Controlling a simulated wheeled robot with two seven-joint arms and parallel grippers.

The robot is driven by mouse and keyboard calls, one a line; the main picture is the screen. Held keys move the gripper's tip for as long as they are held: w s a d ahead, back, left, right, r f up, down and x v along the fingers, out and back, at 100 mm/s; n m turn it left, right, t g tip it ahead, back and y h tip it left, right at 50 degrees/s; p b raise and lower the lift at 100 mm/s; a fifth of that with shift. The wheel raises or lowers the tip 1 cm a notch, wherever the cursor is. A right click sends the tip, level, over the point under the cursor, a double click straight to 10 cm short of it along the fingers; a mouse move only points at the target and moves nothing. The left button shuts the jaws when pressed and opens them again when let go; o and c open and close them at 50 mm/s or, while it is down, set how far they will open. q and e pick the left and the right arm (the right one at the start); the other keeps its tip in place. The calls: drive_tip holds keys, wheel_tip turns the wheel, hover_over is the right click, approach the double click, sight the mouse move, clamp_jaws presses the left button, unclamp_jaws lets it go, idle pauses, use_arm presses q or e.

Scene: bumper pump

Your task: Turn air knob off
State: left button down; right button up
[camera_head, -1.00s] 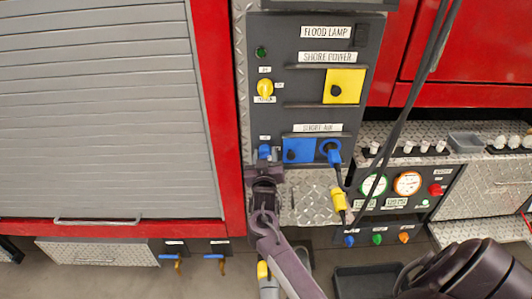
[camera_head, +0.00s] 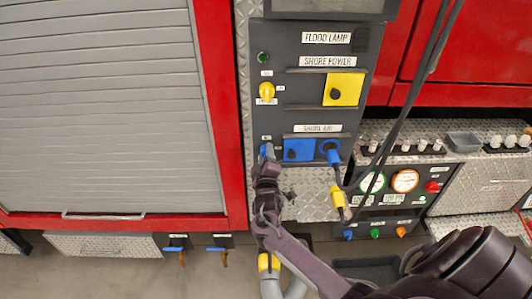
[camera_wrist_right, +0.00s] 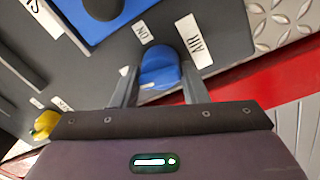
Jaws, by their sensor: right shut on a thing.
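The blue air knob (camera_wrist_right: 160,70) is on the dark control panel, between the "ON" and "AIR" labels in the right wrist view. In the head view the knob (camera_head: 265,149) shows only in part at the panel's lower left. My right gripper (camera_wrist_right: 158,88) has one finger on each side of the knob and is shut on it. The same gripper (camera_head: 267,160) reaches up to the knob from below in the head view and covers part of it. My left gripper does not show in the head view.
A yellow knob (camera_head: 266,91) sits above on the same panel. A blue outlet cover (camera_head: 298,150) and a blue plug with a cable (camera_head: 331,152) are just right of the knob. A red frame edge (camera_head: 222,130) and grey shutter (camera_head: 100,110) lie to the left.

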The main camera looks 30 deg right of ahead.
drive_tip(key=shift+f+n+p, duration=0.25)
drive_tip(key=shift+n+p, duration=0.1)
drive_tip(key=shift+n, duration=0.75)
drive_tip(key=shift+s+f, duration=0.1)
drive_tip(key=o, duration=0.9)
drive_tip(key=b+v, duration=0.1)
drive_tip(key=v, duration=0.6)
drive_tip(key=shift+s+a+b, duration=0.15)
drive_tip(key=shift+s+b, duration=0.1)
drive_tip(key=shift+b, duration=0.05)
